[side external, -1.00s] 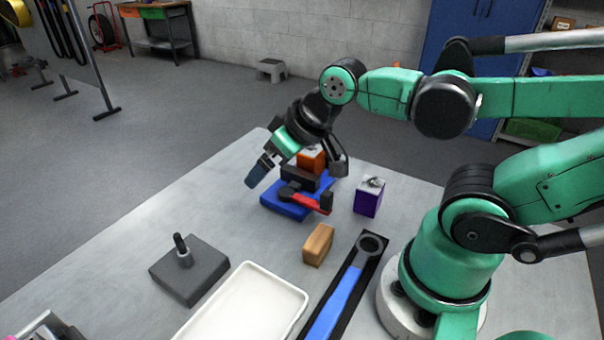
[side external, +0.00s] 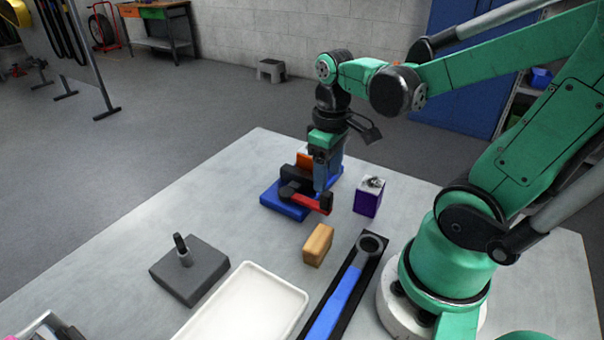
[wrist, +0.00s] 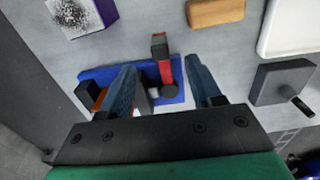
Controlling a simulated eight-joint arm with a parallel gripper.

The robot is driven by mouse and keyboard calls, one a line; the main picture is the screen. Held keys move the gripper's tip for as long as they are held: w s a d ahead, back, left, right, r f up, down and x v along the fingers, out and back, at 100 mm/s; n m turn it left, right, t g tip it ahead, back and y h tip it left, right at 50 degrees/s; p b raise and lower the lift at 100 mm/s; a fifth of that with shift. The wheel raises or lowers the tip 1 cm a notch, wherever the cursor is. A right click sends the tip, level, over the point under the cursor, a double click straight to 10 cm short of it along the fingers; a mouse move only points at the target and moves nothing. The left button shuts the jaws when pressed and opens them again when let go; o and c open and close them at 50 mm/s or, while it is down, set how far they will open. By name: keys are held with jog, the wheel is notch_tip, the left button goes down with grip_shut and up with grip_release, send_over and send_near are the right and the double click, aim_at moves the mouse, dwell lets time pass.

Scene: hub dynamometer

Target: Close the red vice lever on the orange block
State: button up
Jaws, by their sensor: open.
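The vice has a blue base (side external: 283,207) and dark jaws, and it sits on the table. Its red lever (side external: 310,203), with a black end grip, sticks out toward the front right; it also shows in the wrist view (wrist: 165,72). The orange block (side external: 304,159) is at the vice's far side, mostly hidden behind my gripper; a bit of it shows in the wrist view (wrist: 100,97). My gripper (side external: 322,190) is open and points down just over the lever side of the vice. In the wrist view its blue fingers (wrist: 162,78) are on either side of the lever.
A purple box (side external: 368,198) stands right of the vice. A wooden block (side external: 318,245) lies in front. A blue-handled wrench (side external: 338,300), a white tray (side external: 255,312) and a grey block with a peg (side external: 190,272) are nearer the camera.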

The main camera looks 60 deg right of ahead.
aim_at(327, 193)
jog(key=shift+f, duration=2.65)
jog(key=shift+c, duration=0.2)
grip_shut()
